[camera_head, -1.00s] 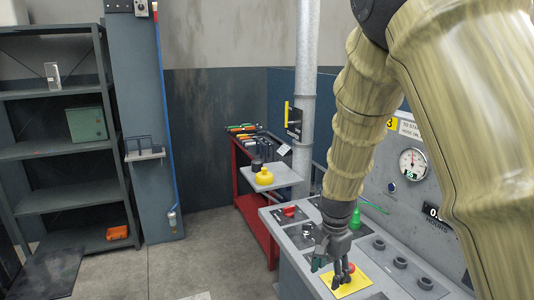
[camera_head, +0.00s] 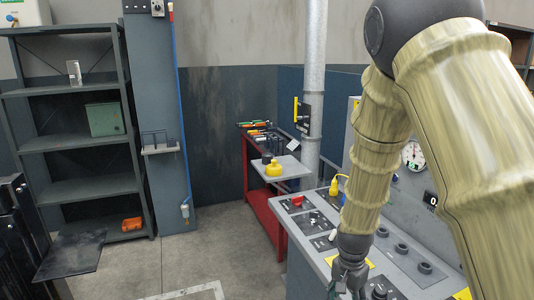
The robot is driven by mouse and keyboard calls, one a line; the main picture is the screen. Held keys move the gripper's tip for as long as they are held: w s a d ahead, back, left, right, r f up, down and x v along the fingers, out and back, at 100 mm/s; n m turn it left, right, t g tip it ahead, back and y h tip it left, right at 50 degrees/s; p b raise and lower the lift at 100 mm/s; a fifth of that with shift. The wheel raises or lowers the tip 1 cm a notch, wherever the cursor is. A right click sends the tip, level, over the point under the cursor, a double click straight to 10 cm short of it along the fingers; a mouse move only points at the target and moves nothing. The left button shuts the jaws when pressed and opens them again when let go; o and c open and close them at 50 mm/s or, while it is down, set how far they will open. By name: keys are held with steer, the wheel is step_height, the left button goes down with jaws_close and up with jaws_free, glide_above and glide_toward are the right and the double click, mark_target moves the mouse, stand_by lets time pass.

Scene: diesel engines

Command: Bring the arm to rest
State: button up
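My arm, covered in a tan, wood-like sleeve, comes down on the right side of the view. My gripper (camera_head: 348,288) points down at the bottom edge of the picture, over the front part of the grey control console (camera_head: 310,250). Its fingertips are small and partly cut off by the frame edge, so I cannot tell whether they are apart or hold anything. A yellow plate (camera_head: 352,262) on the console is partly hidden behind the gripper.
A gauge panel (camera_head: 405,190) stands behind my arm at right. A red cart (camera_head: 262,213) with tools and a yellow container (camera_head: 275,168) stands beyond the console. Grey shelving (camera_head: 80,143) is at left. Open floor (camera_head: 205,245) lies between.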

steer(key=s+f+n+b, duration=0.1)
steer(key=s+f+n, duration=0.2)
steer(key=s+f, duration=0.65)
steer(key=s+f+n, duration=0.2)
steer(key=s+f, duration=0.4)
steer(key=f, duration=0.6)
steer(key=s+f+n, duration=0.2)
steer(key=s+f, duration=0.2)
steer(key=s, duration=0.5)
steer(key=s+f+n+b, duration=0.1)
steer(key=s+f, duration=0.3)
steer(key=s, duration=0.4)
steer(key=shift+s+d+f+n, duration=0.3)
steer(key=shift+s+d+n, duration=0.1)
steer(key=shift+n, duration=0.4)
